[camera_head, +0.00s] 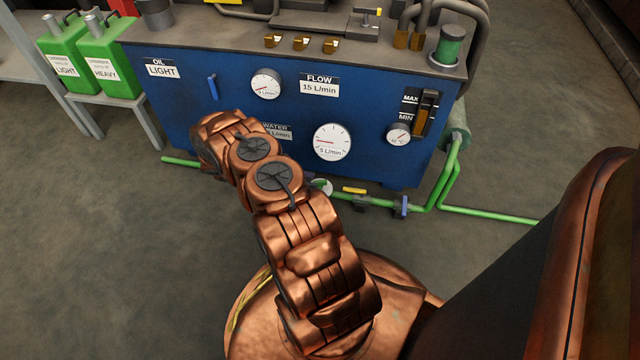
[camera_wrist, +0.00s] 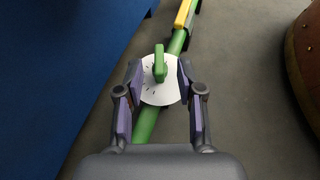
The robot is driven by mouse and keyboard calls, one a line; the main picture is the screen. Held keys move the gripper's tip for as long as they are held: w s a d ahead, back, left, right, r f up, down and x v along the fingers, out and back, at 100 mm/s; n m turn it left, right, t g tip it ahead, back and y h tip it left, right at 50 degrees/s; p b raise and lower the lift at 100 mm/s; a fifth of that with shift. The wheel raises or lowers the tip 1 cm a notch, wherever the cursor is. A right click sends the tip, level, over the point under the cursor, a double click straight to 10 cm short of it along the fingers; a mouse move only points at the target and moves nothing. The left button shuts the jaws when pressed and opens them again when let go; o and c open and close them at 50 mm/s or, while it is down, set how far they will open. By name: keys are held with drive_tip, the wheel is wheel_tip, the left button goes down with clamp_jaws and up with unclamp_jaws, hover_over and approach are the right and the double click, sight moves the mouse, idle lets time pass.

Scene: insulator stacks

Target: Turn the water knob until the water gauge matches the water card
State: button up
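The green water knob (camera_wrist: 159,64) stands on a round white dial (camera_wrist: 157,90) on a green pipe in the wrist view. A bit of the dial also shows past my arm in the head view (camera_head: 322,187). My gripper (camera_wrist: 159,70) is open, with one finger on each side of the knob and a gap to it. The water card (camera_head: 277,132) is partly covered by my arm, so its number cannot be read. The large round white gauge (camera_head: 332,142) beside it has a red needle pointing left.
A blue machine panel (camera_head: 230,115) bears a smaller gauge (camera_head: 265,84), a flow card (camera_head: 319,84) reading 15 L/min and an oil card (camera_head: 162,68). The green pipe (camera_head: 480,214) runs low along its front, with a blue valve (camera_head: 401,207). Open floor lies left.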

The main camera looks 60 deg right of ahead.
sight(319, 181)
drive_tip(key=shift+b+x, duration=0.7)
drive_tip(key=shift+x, duration=1.65)
drive_tip(key=shift+c, duration=0.4)
clamp_jaws()
